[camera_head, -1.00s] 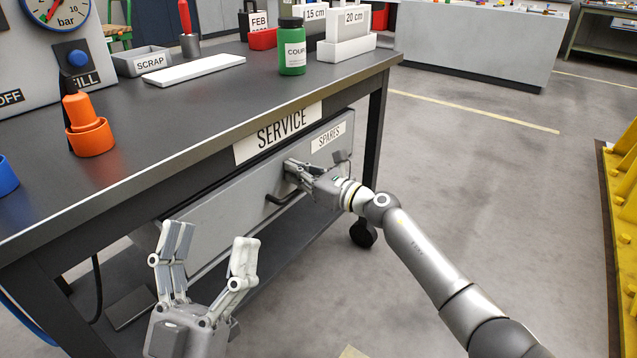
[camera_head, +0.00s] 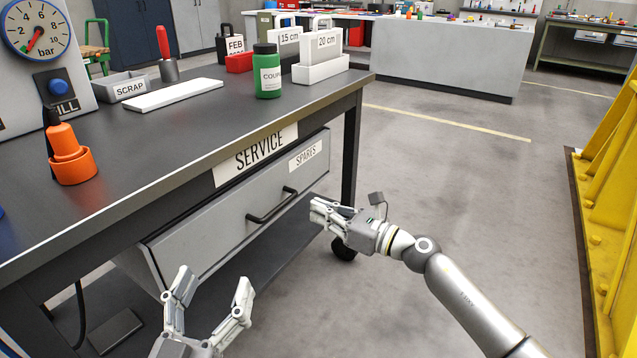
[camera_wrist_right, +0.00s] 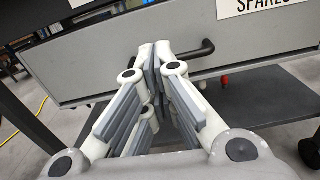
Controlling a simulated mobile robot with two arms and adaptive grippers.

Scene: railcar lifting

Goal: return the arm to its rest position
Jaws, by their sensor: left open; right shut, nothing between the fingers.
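My right gripper (camera_head: 318,212) is shut and empty in front of the bench drawer, to the right of the drawer handle (camera_head: 272,206) and apart from it in the head view. In the right wrist view, the closed fingers (camera_wrist_right: 160,58) overlap the dark handle (camera_wrist_right: 200,50) in the picture. My left gripper (camera_head: 212,290) is open and empty at the bottom of the head view, in front of the bench. The grey drawer (camera_head: 205,228), labelled SPARES, stands out a little from under the bench top.
The dark SERVICE bench (camera_head: 190,122) holds an orange cone-like part (camera_head: 68,155), a green bottle (camera_head: 267,75), a SCRAP tray (camera_head: 125,87) and a white slab (camera_head: 174,95). A yellow steel structure (camera_head: 608,190) stands at the right. The floor between is clear.

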